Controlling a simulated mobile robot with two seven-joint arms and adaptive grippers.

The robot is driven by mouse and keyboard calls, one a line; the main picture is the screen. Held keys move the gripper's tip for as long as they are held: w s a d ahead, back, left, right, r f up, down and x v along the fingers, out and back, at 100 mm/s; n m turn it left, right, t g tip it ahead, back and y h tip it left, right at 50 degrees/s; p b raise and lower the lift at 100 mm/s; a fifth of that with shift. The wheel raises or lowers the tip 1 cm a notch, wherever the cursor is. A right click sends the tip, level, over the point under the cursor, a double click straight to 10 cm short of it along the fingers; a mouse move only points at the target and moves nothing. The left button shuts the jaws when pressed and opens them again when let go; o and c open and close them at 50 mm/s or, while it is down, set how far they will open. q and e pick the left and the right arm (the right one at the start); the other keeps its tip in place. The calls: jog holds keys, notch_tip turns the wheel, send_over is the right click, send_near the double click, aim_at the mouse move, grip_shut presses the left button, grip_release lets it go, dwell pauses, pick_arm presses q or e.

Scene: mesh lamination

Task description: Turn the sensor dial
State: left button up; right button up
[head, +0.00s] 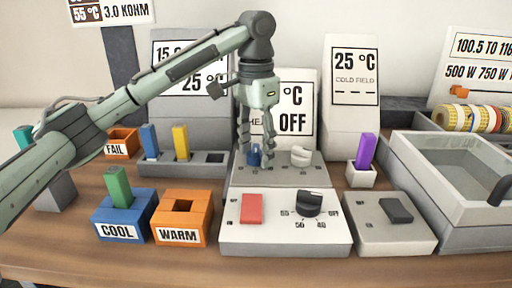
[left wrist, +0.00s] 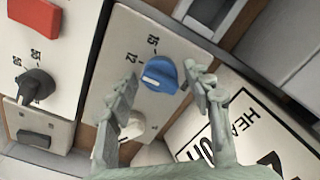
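A blue dial (head: 254,155) sits on the raised grey rear panel (head: 285,175), left of a white dial (head: 301,156). In the left wrist view the blue dial (left wrist: 160,74) has 12 and 15 marked beside it. No dial in view bears a readable "sensor" label. My left gripper (head: 256,160) points down over the blue dial, its fingers partly hiding it. It is open, with one finger on either side of the dial in the left wrist view (left wrist: 162,85); contact cannot be told. My right gripper is not in view.
In front lie a red button (head: 252,208) and a black dial (head: 309,204) on a white panel. Blue COOL (head: 118,231) and orange WARM (head: 178,236) blocks stand left. A purple piece (head: 365,152) and a grey basin (head: 420,185) stand right. Signs stand behind.

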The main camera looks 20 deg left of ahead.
pick_arm(q)
jog(key=c, duration=0.9)
jog(key=shift+m, duration=0.3)
jog(key=m, duration=0.4)
jog(key=shift+m, duration=2.6)
jog(key=o, duration=1.2)
jog(key=shift+c, duration=0.2)
